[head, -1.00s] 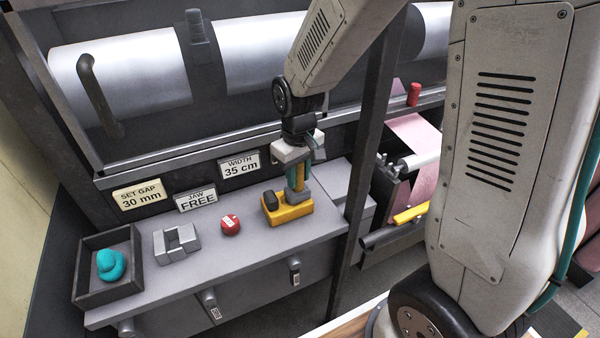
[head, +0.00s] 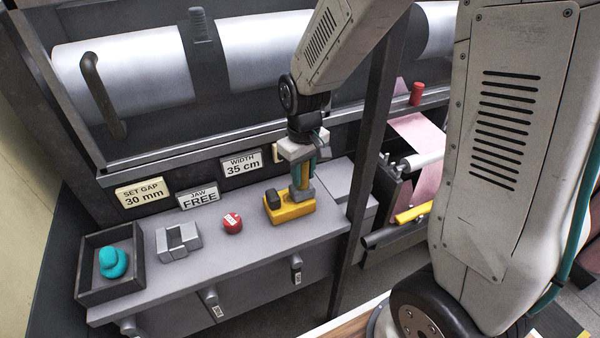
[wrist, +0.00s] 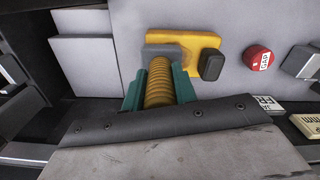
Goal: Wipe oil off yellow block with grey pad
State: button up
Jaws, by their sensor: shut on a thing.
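The yellow block (head: 291,212) lies on the grey bench top, with a dark knob (head: 273,199) on its left part. My gripper (head: 301,176) is above the block's right part. Its teal fingers are shut on the yellow ribbed handle (wrist: 159,82) of the grey pad (wrist: 165,51). The pad is at the top of the yellow block (wrist: 205,42) and appears to touch it. In the wrist view, my gripper (wrist: 159,92) hides the near part of the pad.
A red round piece (head: 232,222), a grey notched block (head: 178,241) and a dark tray (head: 80,287) holding a teal piece (head: 112,262) stand to the left. Sign plates and rollers are behind. A dark post (head: 362,165) rises close on the right.

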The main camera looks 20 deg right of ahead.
jog(key=shift+a, duration=0.1)
jog(key=shift+a+f, duration=0.15)
jog(key=shift+a, duration=0.8)
jog(key=shift+d, duration=0.15)
jog(key=shift+r, duration=0.8)
notch_tip(320, 180, up, 5)
jog(key=shift+r, duration=0.1)
